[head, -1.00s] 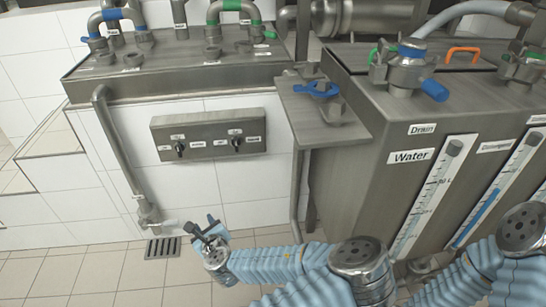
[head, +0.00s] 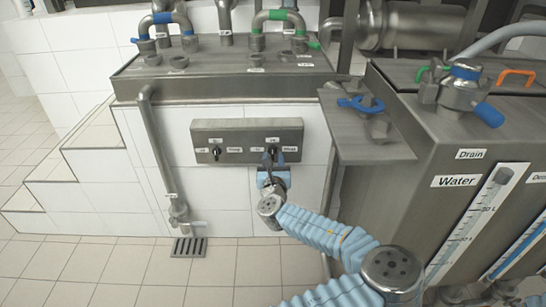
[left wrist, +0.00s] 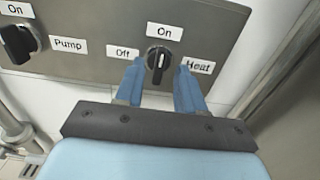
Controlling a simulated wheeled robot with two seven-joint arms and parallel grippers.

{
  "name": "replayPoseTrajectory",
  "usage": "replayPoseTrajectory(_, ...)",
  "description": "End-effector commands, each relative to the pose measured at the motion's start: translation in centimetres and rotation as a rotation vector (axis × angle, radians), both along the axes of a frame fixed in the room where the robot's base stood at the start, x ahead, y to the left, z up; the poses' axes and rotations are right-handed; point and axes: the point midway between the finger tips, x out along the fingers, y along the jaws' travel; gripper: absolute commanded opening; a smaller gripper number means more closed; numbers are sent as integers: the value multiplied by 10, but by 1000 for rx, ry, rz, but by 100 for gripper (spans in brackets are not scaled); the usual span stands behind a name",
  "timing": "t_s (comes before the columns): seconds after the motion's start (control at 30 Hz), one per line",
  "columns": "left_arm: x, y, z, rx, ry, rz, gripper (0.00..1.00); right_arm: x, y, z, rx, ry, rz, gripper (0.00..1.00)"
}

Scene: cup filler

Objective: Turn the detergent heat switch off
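The grey switch panel (head: 247,140) is on the white tiled wall. The heat switch (left wrist: 158,58) is a black knob with a white mark, with labels On above, Off to its left and Heat to its right. Its white mark points up, slightly tilted to the right. My left gripper (left wrist: 157,75) is at this knob, its blue fingers open on either side of it, with gaps visible. In the head view the left gripper (head: 270,165) covers part of the panel's right knob. My right gripper is not in view.
The pump switch (left wrist: 17,42) is to the left on the same panel. The water tank (head: 420,150) and a ledge with a blue valve handle (head: 360,105) stand to the right. A vertical pipe (head: 158,150) runs down the wall at left.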

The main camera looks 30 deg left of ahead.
Motion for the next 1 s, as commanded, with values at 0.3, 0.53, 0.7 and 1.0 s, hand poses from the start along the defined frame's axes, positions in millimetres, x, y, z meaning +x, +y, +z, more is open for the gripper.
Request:
replayPoseTrajectory(0.3,13,8,0,0,0,1,38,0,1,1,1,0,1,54)
replayPoseTrajectory(0.53,12,8,0,0,0,0,24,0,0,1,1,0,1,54)
replayPoseTrajectory(0.7,12,8,0,0,0,0,0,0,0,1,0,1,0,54)
replayPoseTrajectory(1.0,12,8,0,-9,-6,1,0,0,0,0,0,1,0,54)
